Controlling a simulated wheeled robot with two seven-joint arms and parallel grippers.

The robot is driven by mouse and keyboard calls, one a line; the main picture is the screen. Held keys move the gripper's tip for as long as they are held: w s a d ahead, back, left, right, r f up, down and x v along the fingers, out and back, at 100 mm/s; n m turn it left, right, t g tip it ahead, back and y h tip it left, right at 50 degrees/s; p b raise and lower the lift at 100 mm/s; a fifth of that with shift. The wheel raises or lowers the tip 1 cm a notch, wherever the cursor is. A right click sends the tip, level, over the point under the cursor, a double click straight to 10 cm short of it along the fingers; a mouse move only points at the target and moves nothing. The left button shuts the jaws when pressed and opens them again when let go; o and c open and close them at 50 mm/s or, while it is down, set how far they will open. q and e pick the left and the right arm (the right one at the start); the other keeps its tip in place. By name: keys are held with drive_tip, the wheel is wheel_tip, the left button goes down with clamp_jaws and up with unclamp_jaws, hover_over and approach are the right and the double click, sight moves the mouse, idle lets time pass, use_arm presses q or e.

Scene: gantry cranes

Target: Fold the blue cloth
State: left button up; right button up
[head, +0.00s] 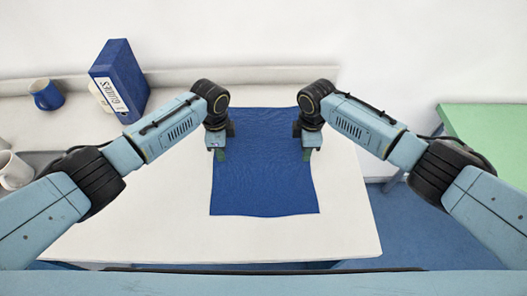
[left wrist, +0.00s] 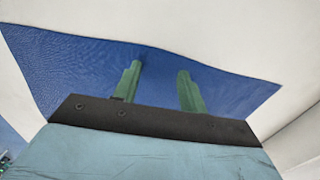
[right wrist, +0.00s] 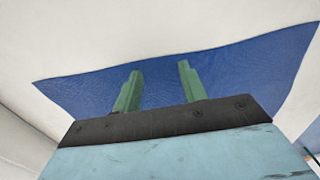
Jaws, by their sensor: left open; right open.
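The blue cloth (head: 262,180) lies flat and spread out on the white table, roughly rectangular. My left gripper (head: 220,154) is over its left edge, about midway along its length. My right gripper (head: 306,154) is over its right edge at a similar height. In the left wrist view, the green fingers (left wrist: 158,85) are apart with cloth (left wrist: 80,65) behind them. In the right wrist view, the green fingers (right wrist: 160,85) are also apart over the cloth (right wrist: 235,70). Both grippers look empty. I cannot tell whether the fingertips touch the cloth.
The white table (head: 345,225) is bare around the cloth. A blue binder (head: 122,75) stands at the back left, with a blue mug (head: 46,95) beside it. A white mug (head: 14,170) is at the far left. A green table (head: 490,130) stands to the right.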

use_arm(q)
drive_tip(key=shift+f, duration=0.2)
use_arm(e)
drive_tip(key=shift+f, duration=0.2)
use_arm(q)
clamp_jaws()
use_arm(e)
clamp_jaws()
use_arm(q)
drive_tip(key=shift+r, duration=0.15)
use_arm(e)
drive_tip(key=shift+r, duration=0.15)
